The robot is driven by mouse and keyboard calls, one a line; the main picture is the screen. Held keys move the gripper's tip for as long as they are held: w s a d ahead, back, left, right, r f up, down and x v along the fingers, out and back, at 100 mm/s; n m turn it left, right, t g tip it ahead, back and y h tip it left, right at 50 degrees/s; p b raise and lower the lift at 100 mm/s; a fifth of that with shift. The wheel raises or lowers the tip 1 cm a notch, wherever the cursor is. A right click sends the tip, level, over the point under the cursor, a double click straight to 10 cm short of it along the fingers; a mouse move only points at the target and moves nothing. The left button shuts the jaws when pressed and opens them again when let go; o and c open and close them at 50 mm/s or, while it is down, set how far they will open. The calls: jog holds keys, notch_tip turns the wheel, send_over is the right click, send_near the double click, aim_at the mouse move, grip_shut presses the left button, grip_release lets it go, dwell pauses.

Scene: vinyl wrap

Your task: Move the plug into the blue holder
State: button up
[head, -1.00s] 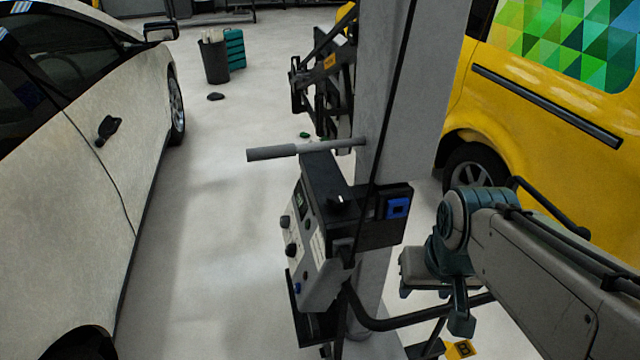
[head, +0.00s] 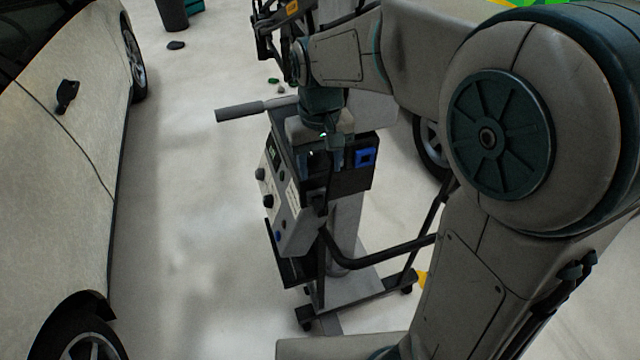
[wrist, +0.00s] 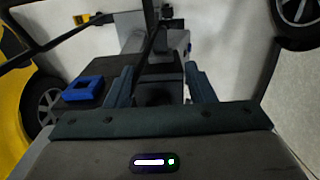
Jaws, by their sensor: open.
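The blue holder (head: 365,157) is a square blue frame on the right end of the black top of a wheeled machine. It also shows in the wrist view (wrist: 83,88), left of my fingers. My gripper (head: 333,158) is over the machine's top, just left of the holder, pointing down. In the wrist view my gripper (wrist: 159,70) is open, with its fingers apart. A dark shape, probably the plug (wrist: 155,94), lies between the fingers. Whether they touch it cannot be told. In the head view my gripper hides the plug's place.
The machine (head: 285,205) has a control panel with knobs and a grey handle (head: 240,110) sticking out left. A pale car (head: 70,170) stands at the left. The floor between car and machine is clear. A yellow vehicle (wrist: 12,70) shows at the left of the wrist view.

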aim_at(322, 207)
notch_tip(322, 207, down, 11)
jog(key=shift+r+p, duration=0.15)
jog(key=shift+p, duration=0.2)
grip_shut()
jog(key=shift+s+d, duration=0.25)
jog(key=shift+s, duration=0.45)
dwell(0.6)
jog(key=s+d, duration=0.1)
jog(key=s, duration=0.5)
jog(key=shift+s+d, duration=0.25)
jog(key=shift+d, duration=0.15)
dwell(0.5)
jog(key=shift+w, duration=0.1)
